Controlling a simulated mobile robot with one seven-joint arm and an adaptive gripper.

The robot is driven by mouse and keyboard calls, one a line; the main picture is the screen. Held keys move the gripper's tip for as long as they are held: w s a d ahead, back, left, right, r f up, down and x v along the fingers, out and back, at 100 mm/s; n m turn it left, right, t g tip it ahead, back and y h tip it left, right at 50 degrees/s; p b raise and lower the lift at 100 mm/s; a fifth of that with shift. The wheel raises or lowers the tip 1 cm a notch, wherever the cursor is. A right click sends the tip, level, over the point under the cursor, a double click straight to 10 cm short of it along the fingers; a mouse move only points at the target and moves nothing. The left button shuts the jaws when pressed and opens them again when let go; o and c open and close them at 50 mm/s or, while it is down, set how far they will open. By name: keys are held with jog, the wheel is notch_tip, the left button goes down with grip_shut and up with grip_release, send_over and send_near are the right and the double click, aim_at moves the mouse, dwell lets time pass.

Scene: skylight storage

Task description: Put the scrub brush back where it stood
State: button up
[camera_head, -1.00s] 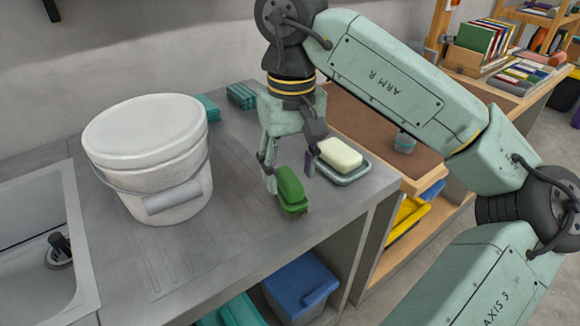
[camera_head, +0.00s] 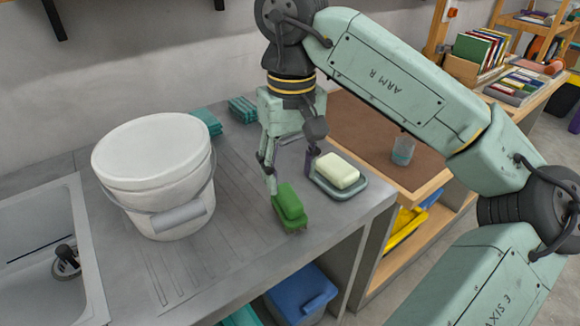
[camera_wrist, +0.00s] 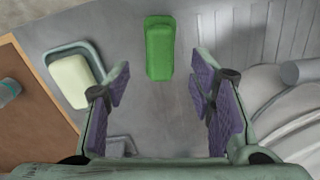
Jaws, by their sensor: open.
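The green scrub brush (camera_head: 290,206) lies on the grey counter near its front edge, bristles down. In the wrist view the brush (camera_wrist: 159,48) is beyond the fingertips, between their lines but not within them. My gripper (camera_head: 288,174) is open and empty, just behind the brush in the head view. Its purple-padded fingers (camera_wrist: 163,88) are wide apart in the wrist view. I cannot tell how high the fingertips are above the counter.
A soap bar (camera_head: 337,170) in a grey-green dish (camera_head: 345,192) stands right of the brush. A lidded white bucket (camera_head: 150,175) stands to the left, beside a sink (camera_head: 45,250).

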jog(key=shift+r+p, duration=0.55)
jog(key=shift+r, duration=0.25)
jog(key=shift+r, duration=0.1)
notch_tip(320, 180, up, 12)
dwell(0.4)
